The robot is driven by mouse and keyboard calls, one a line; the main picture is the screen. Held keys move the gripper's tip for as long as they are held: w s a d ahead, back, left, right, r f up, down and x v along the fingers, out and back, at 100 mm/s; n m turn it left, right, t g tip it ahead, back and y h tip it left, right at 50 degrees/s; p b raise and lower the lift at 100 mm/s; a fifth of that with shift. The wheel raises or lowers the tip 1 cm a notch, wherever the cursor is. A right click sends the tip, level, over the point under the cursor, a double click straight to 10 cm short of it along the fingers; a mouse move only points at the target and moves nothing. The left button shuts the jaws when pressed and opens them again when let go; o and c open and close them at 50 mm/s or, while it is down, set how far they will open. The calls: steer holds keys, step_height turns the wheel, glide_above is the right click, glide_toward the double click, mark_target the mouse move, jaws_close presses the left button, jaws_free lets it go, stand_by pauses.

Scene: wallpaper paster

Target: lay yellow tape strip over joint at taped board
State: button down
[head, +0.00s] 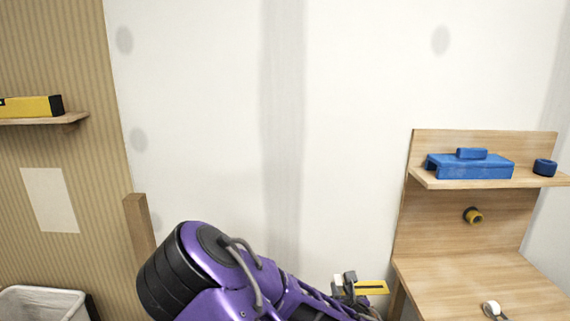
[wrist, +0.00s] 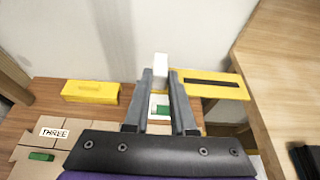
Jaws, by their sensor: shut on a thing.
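My gripper (wrist: 160,72) is shut on a small white block (wrist: 160,62), held upright between its fingertips. In the head view my gripper (head: 345,284) is low, right of centre. A flat yellow piece with a black slot (wrist: 227,91) is just right of the fingers; it also shows in the head view (head: 372,287). The tan board with visible joints (wrist: 25,140) is lower left, with a "THREE" label (wrist: 54,133) and a green piece (wrist: 41,156). I cannot tell which yellow piece is the tape strip.
A wooden bench (head: 480,278) with a shelf (head: 500,183) stands at the right, holding a blue box (head: 470,167) and blue roll (head: 545,168). A white wall (head: 350,130) is ahead. A bin (head: 40,302) is lower left. A wooden edge borders the wrist view's right.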

steer(key=shift+s+r, duration=0.15)
steer(key=shift+s, duration=0.3)
steer(key=f, duration=0.2)
steer(key=s+f, duration=0.1)
steer(key=f, duration=0.2)
steer(key=shift+s+a+f, duration=0.1)
steer(key=shift+s+f, duration=0.2)
steer(key=shift+f, duration=0.05)
